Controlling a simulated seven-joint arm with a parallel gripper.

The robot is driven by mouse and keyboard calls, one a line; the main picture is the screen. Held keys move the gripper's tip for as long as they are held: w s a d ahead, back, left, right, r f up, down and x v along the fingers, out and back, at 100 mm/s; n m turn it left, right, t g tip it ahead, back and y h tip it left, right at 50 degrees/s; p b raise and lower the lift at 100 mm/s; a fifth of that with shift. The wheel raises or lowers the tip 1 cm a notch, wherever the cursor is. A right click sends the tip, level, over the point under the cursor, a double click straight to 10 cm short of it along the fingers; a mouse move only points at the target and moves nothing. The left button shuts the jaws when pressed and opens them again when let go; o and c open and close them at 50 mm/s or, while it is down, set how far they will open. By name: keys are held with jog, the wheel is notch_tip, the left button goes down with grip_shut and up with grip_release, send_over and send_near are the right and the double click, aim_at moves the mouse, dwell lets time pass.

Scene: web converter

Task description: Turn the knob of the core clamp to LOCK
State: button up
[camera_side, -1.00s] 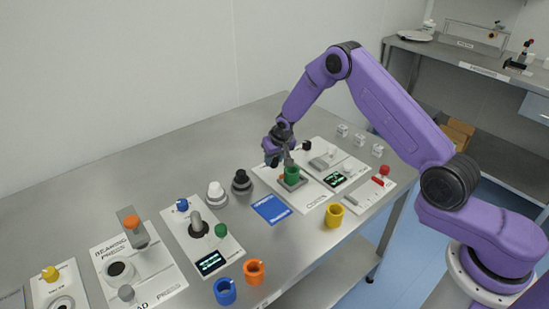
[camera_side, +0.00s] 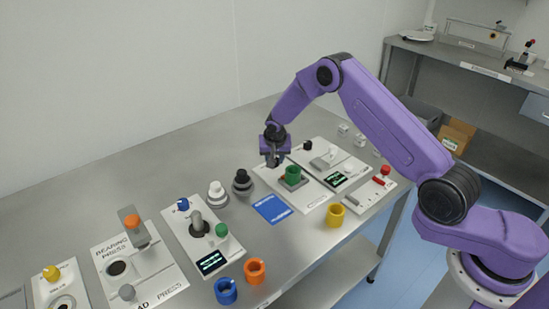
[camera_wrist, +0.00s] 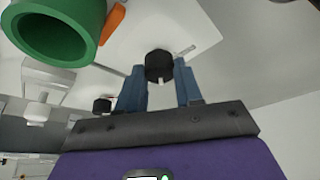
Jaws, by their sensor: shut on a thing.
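My gripper (camera_side: 273,163) points down at the left end of the white station plate, left of the green core (camera_side: 292,173). In the wrist view, the black knob (camera_wrist: 158,62) lies between the two blue fingers of my gripper (camera_wrist: 160,72), and they are shut on it. A small pale mark shows at the knob's near edge; I cannot read its setting. In the side view, my gripper hides the knob. The green core (camera_wrist: 58,28) stands upright on a grey holder and fills the upper left of the wrist view.
Another black knob (camera_side: 308,145) is at the plate's back edge. A blue card (camera_side: 271,208), a yellow ring (camera_side: 335,215) and a dark stepped piece (camera_side: 242,184) are nearby. The bench behind my gripper is clear.

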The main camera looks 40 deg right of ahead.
jog(key=o, duration=1)
jog(key=v, duration=1.7)
jog(key=shift+s+r, duration=0.1)
jog(key=shift+r, duration=0.1)
